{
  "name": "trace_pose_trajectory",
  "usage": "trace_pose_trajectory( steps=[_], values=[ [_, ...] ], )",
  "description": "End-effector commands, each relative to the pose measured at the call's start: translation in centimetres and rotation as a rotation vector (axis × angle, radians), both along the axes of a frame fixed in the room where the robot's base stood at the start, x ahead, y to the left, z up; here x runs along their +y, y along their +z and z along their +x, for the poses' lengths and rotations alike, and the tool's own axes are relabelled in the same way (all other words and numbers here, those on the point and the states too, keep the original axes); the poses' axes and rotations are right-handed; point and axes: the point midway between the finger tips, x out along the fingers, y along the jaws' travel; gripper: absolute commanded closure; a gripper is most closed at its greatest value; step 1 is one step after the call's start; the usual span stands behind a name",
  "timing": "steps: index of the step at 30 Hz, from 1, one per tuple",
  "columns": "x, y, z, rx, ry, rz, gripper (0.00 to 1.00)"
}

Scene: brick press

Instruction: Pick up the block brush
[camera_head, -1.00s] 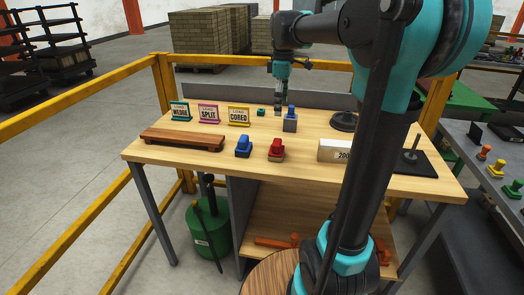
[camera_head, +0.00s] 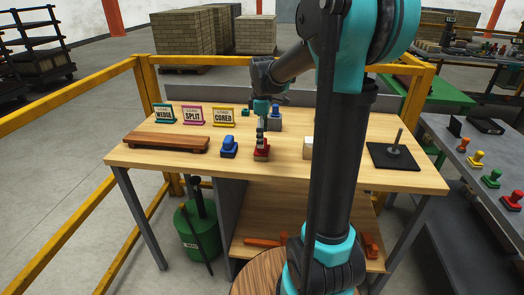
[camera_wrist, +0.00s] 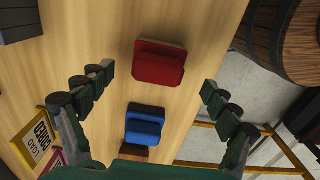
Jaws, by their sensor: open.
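A red block-shaped piece with a raised grip (camera_head: 262,154) stands on the wooden table near its front edge. It also shows in the wrist view (camera_wrist: 158,64). A similar blue piece (camera_head: 229,148) stands to its left, and shows below it in the wrist view (camera_wrist: 145,125). No label shows which of them is the block brush. My gripper (camera_head: 261,143) is over the red piece. In the wrist view my gripper (camera_wrist: 159,80) has its fingers spread on either side of the red piece, with gaps to both sides. Nothing is held.
A brown board (camera_head: 166,142) lies at the table's left. Signs for wedge, split and cored (camera_head: 223,117) stand behind it. A blue and grey piece (camera_head: 275,122) stands at the back. A pale box (camera_head: 308,147) is just right, partly hidden by my arm. A black plate with a post (camera_head: 393,155) is far right.

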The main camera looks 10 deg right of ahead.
Motion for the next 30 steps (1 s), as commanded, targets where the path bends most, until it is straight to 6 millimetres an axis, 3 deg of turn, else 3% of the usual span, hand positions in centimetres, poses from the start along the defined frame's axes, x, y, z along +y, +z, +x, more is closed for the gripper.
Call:
trace_pose_trajectory(
  steps=[9, 17, 30],
  values=[
    [0.1, -4.0, 0.2, 0.000, 0.000, 0.000, 0.11],
    [0.1, -4.2, 0.2, 0.000, 0.000, 0.000, 0.11],
    [0.1, -4.2, 0.2, 0.000, 0.000, 0.000, 0.63]
  ],
)
